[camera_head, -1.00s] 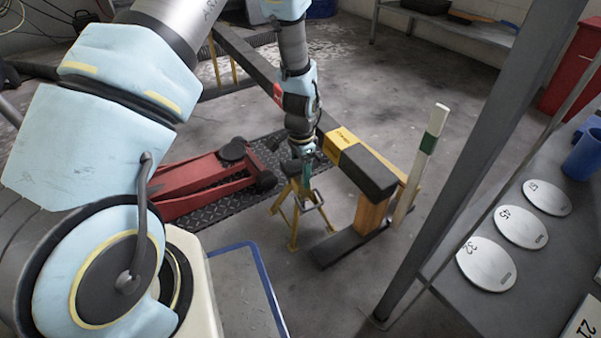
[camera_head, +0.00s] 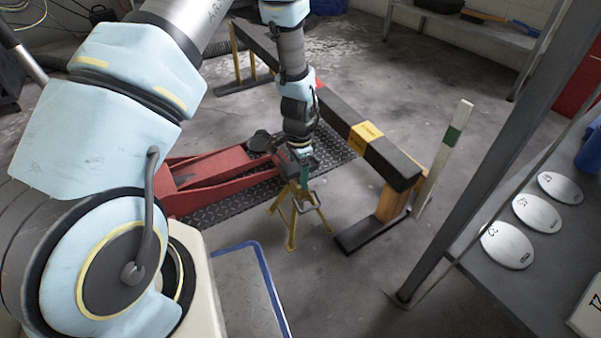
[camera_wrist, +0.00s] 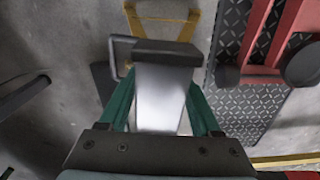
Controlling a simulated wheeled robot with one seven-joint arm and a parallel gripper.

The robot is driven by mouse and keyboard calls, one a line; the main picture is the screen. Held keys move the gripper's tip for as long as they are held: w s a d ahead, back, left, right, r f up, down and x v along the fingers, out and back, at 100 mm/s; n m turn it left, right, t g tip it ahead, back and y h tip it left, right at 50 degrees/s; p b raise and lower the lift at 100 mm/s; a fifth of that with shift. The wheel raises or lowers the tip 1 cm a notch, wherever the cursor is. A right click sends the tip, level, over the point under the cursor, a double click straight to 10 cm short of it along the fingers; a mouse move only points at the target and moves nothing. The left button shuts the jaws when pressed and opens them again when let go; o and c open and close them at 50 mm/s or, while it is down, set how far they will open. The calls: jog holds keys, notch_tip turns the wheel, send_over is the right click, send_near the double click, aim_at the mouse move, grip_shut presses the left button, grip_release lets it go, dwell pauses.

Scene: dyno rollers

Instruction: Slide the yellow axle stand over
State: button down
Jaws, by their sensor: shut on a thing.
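The yellow axle stand (camera_head: 292,236) stands on the concrete floor in the middle of the head view, its splayed legs below my gripper (camera_head: 302,178). In the wrist view, the green fingers of my gripper (camera_wrist: 162,115) are shut on the stand's pale grey post, which has a dark top. The yellow leg frame (camera_wrist: 150,38) shows beyond it. The stand looks roughly upright. I cannot tell whether all its feet touch the floor.
A red floor jack (camera_head: 215,178) lies on a black tread-plate mat (camera_head: 335,148) just behind and left of the stand. A black-and-yellow barrier (camera_head: 385,160) stands to the right. A shelf (camera_head: 478,262) with round plates fills the right side. Bare floor lies in front of the stand.

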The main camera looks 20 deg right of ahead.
jog(key=shift+s+a, duration=0.1)
jog(key=shift+a, duration=0.55)
grip_release()
jog(key=shift+d, duration=0.1)
notch_tip(320, 180, up, 11)
jog(key=p, duration=0.4)
jog(key=shift+f, duration=0.1)
